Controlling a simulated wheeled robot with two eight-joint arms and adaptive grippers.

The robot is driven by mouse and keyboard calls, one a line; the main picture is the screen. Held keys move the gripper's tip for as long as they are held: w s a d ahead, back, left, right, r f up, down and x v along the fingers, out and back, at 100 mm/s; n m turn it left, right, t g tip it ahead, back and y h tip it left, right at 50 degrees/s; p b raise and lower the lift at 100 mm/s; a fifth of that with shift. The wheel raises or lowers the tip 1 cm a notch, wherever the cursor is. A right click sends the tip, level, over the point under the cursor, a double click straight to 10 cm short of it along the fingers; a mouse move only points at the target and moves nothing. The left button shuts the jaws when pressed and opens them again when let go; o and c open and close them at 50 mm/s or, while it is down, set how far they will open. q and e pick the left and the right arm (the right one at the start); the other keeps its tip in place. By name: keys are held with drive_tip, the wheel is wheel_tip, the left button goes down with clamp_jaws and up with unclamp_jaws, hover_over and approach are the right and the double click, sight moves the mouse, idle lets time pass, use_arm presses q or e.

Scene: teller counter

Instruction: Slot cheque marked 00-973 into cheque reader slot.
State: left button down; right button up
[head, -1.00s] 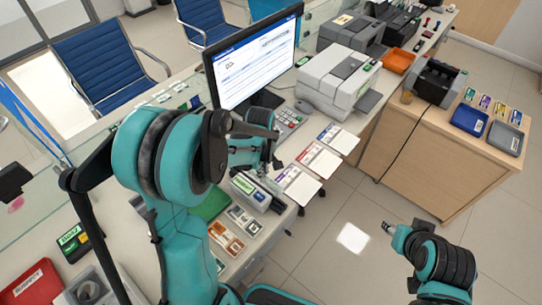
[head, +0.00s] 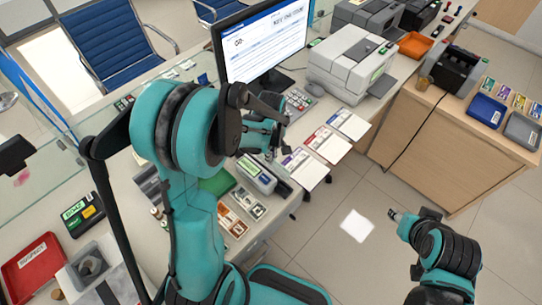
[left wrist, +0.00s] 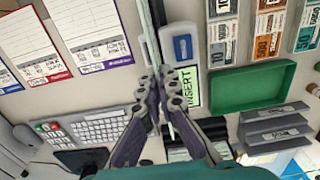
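The cheque reader (head: 258,176) is a small pale box with a green label on the counter's near edge. In the left wrist view its green INSERT label (left wrist: 187,88) and a blue patch show right of my fingers. My left gripper (left wrist: 164,88) is shut on the cheque (left wrist: 150,28), a thin pale sheet seen almost edge-on; its marking cannot be read. In the head view my left gripper (head: 268,148) is just above and behind the reader, partly hidden by my arm. Whether the cheque touches the slot cannot be told. My right gripper (head: 396,215) is over the floor.
Three white printed pads (head: 306,169) lie right of the reader. A keyboard (left wrist: 95,130) and monitor (head: 262,45) stand behind. A green tray (left wrist: 252,90), banknote stacks (left wrist: 270,32) and a grey rack (left wrist: 276,130) are beside the reader. A red tray (head: 35,263) is lower left.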

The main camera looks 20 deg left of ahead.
sight(271, 167)
use_arm(q)
drive_tip(key=shift+f+b, duration=2.45)
drive_tip(key=shift+f, duration=0.55)
drive_tip(key=c, duration=1.6)
unclamp_jaws()
drive_tip(key=shift+c, duration=0.2)
drive_tip(key=shift+r, duration=0.1)
drive_tip(key=shift+r+p, duration=2.6)
drive_tip(key=shift+r, duration=0.85)
